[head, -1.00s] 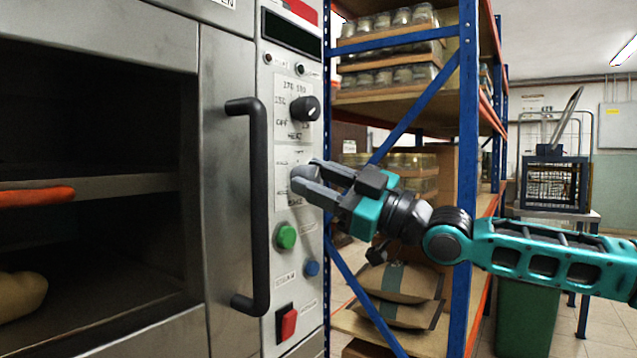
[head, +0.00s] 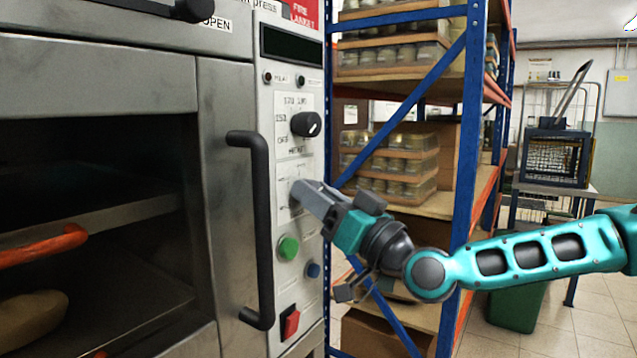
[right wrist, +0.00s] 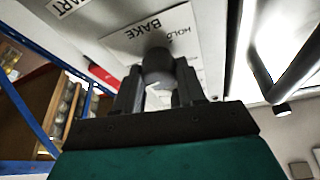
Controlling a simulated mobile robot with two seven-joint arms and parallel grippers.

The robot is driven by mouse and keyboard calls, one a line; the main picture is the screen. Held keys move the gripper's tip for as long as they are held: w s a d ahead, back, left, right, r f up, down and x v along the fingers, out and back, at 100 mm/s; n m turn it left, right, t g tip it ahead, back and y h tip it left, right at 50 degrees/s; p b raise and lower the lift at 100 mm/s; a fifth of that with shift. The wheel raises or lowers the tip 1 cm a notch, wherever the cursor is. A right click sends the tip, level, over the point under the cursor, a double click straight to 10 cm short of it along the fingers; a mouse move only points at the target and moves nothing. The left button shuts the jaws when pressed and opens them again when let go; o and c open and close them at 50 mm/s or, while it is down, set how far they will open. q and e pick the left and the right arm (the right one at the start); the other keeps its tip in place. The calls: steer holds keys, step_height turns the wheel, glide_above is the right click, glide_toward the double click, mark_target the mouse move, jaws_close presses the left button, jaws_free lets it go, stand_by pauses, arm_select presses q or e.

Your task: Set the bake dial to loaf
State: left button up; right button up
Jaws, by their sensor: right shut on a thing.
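The bake dial (right wrist: 158,66) is a dark round knob under the word BAKE on a white label plate (right wrist: 185,40) in the right wrist view. My right gripper (right wrist: 157,90) is shut on it, with one finger on each side. In the head view the right gripper (head: 306,192) reaches the oven's control panel (head: 283,85) from the right, and its fingers hide the dial. Part of a word starting "HOL" shows by the dial; the other marks are blurred or covered, and the pointer's setting cannot be read. My left gripper is out of view.
Above the bake dial is a black heat dial (head: 306,124). A dark oven door handle (head: 259,230) stands out left of the panel. Blue-framed shelving (head: 470,150) with jars is at right.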

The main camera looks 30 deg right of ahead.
steer(key=shift+r+m+h+p, duration=0.1)
steer(key=shift+m+h+p, duration=0.2)
steer(key=shift+m+h, duration=0.7)
steer(key=shift+m, duration=0.5)
steer(key=o, duration=1.1)
steer(key=shift+c, duration=0.2)
